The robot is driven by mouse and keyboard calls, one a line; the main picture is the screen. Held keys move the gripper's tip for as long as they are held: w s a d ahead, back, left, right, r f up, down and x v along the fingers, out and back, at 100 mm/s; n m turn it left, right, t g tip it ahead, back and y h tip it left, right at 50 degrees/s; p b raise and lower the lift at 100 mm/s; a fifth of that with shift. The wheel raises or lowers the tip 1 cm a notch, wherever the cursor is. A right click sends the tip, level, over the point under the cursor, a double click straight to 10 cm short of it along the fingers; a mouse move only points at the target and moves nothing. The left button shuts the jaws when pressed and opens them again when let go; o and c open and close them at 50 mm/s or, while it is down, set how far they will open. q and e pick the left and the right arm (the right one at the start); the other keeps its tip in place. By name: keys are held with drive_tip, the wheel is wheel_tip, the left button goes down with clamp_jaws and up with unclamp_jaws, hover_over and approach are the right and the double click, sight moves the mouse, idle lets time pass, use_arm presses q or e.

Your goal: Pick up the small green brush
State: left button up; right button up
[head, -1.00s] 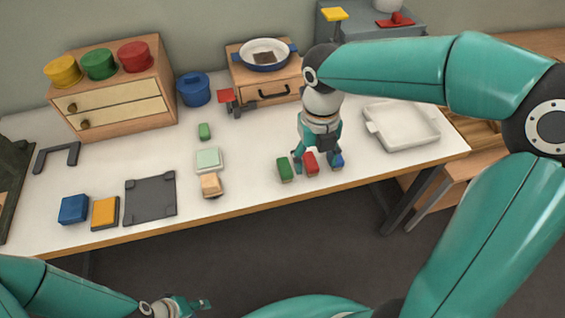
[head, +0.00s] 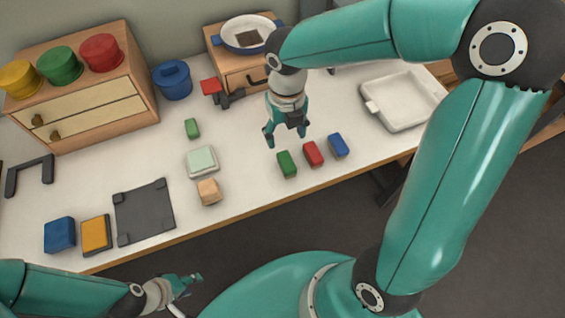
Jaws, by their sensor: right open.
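A small green block-shaped piece (head: 287,164) stands at the left end of a short row near the table's front edge, beside a red one (head: 313,154) and a blue one (head: 338,145). Another, smaller green piece (head: 192,128) lies further back to the left. I cannot tell from their shapes which green piece is the brush. My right gripper (head: 286,138) is open and empty, pointing down just behind and above the green end of the row, apart from it. My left gripper (head: 190,282) is low in front of the table, away from everything; its jaw opening is unclear.
A pale green block (head: 202,162), a wooden block (head: 209,191) and a dark grey plate (head: 144,211) lie to the left. A white tray (head: 405,101) is at the right. A blue pot (head: 172,80) and drawer cabinet (head: 90,104) stand behind. Table between tray and row is clear.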

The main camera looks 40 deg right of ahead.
sight(286, 160)
wheel_tip(286, 160, down, 6)
drive_tip(key=shift+s+d, duration=0.1)
drive_tip(key=shift+s, duration=0.05)
drive_tip(key=shift+s+f+b, duration=0.15)
drive_tip(key=shift+f+b, duration=0.35)
drive_tip(key=shift+f, duration=2.1)
drive_tip(key=c, duration=1.2)
